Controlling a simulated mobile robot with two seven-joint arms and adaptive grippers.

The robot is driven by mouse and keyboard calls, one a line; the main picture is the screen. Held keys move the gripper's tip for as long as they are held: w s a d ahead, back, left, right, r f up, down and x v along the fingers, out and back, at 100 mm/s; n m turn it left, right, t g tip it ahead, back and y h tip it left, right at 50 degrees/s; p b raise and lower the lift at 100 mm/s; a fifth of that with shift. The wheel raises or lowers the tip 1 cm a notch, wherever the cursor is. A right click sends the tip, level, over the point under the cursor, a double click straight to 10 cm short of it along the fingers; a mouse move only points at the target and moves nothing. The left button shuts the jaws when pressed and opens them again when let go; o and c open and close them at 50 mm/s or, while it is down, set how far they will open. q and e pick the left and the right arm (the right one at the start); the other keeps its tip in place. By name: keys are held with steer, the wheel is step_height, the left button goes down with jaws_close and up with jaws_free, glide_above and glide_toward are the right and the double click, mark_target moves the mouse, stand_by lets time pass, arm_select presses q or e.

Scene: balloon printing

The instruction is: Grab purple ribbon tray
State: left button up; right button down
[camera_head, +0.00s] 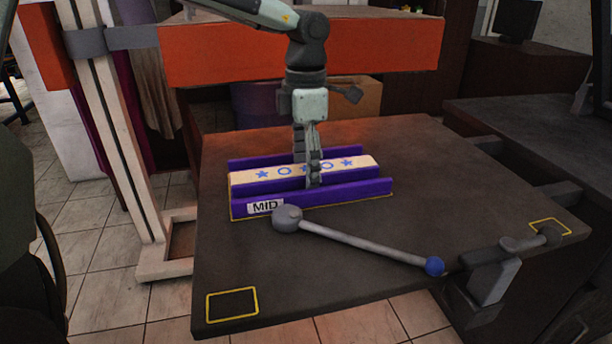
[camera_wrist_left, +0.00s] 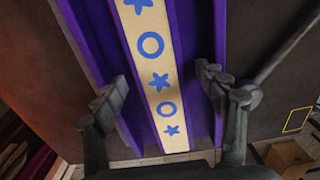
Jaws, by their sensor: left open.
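The purple ribbon tray (camera_head: 350,196) lies on the dark table, with a white "MID" label on its near side. A cream strip (camera_head: 258,175) with blue stars and circles lies along its middle. My left gripper (camera_head: 308,172) is open and points down over the tray's middle. In the left wrist view the tray (camera_wrist_left: 182,40) and strip (camera_wrist_left: 152,45) run between the two fingers of the gripper (camera_wrist_left: 168,95). I cannot tell whether the fingers touch the purple walls. My right gripper is not in view.
A grey lever (camera_head: 365,242) with a blue knob lies in front of the tray on the table (camera_head: 330,285). A yellow outlined rectangle (camera_head: 232,304) marks the front left corner, another (camera_head: 548,226) the right. An orange beam (camera_head: 400,45) stands behind.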

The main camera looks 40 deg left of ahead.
arm_select(q)
steer(key=shift+c, duration=0.6)
steer(key=shift+r, duration=0.1)
steer(key=c, duration=1.4)
